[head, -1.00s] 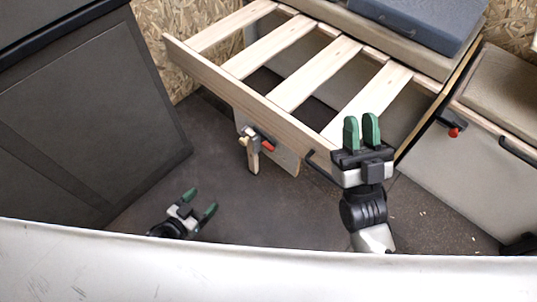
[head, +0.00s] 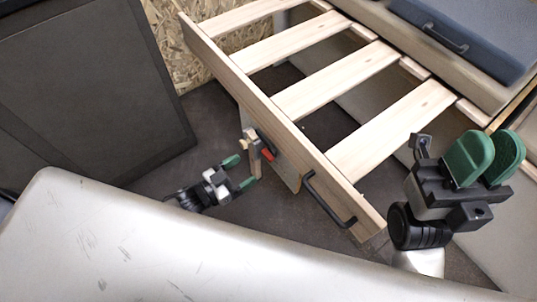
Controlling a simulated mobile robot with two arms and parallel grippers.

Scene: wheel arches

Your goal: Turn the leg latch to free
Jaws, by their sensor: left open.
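The leg latch (head: 267,154), with a red lever on a dark mount, sits on the front of the slatted wooden bed frame (head: 240,85), near a short wooden leg (head: 254,168). A brass-coloured knob (head: 243,144) is just left of it. My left gripper (head: 240,172) is open and empty, its green fingertips pointing at the latch from the lower left, close to the leg; I cannot tell whether it touches. My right gripper (head: 487,158) is empty at the right, its green fingers slightly apart, well away from the latch.
A black handle (head: 328,199) sticks out of the frame's front, right of the latch. A dark cabinet (head: 90,90) stands at the left. A blue cushion (head: 470,35) lies at the upper right. Dark floor (head: 160,170) is free between cabinet and frame.

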